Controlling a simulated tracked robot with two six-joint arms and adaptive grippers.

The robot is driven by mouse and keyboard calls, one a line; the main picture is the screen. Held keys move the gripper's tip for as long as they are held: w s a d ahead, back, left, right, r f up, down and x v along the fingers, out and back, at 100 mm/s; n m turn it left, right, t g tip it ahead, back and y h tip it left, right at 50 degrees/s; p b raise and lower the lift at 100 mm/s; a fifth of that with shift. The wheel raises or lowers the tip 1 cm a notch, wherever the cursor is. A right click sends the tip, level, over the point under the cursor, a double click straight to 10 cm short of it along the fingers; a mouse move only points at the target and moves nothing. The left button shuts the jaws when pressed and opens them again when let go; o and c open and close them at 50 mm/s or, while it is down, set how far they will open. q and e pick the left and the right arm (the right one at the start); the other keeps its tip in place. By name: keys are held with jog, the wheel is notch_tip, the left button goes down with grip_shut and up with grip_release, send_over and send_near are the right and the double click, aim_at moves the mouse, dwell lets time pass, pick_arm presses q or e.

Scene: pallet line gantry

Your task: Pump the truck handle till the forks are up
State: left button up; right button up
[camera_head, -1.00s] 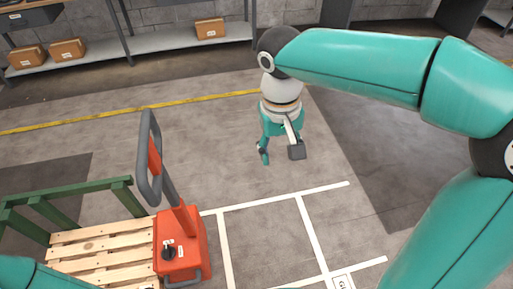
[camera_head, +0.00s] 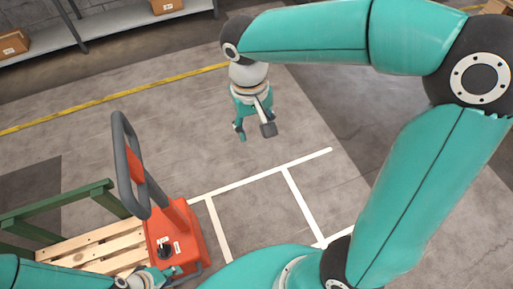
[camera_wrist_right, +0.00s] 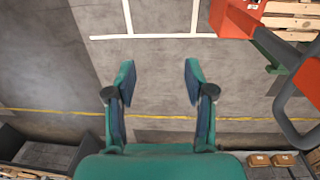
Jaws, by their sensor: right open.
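The orange-red pallet truck (camera_head: 188,225) stands at lower left in the head view. Its grey loop handle (camera_head: 121,160) rises from it, leaning a little left. It also shows at the right edge of the right wrist view, with the handle (camera_wrist_right: 286,112) there. The forks are hidden; a wooden pallet (camera_head: 85,247) lies behind the truck body. My right gripper (camera_head: 255,132) is open and empty above bare floor, right of the handle and apart from it. My left gripper (camera_head: 160,277) is low by the truck's base, small and partly cut off; its jaws are unclear.
A green rail (camera_head: 60,211) runs along the pallet. White floor lines (camera_head: 262,177) mark bays right of the truck. A yellow line (camera_head: 110,97) crosses the floor. A shelf (camera_head: 110,25) with cardboard boxes stands at the back. The floor around my right gripper is clear.

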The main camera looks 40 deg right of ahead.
notch_tip(320, 180, down, 10)
jog(key=shift+s+d+f, duration=0.15)
jog(key=shift+d, duration=0.2)
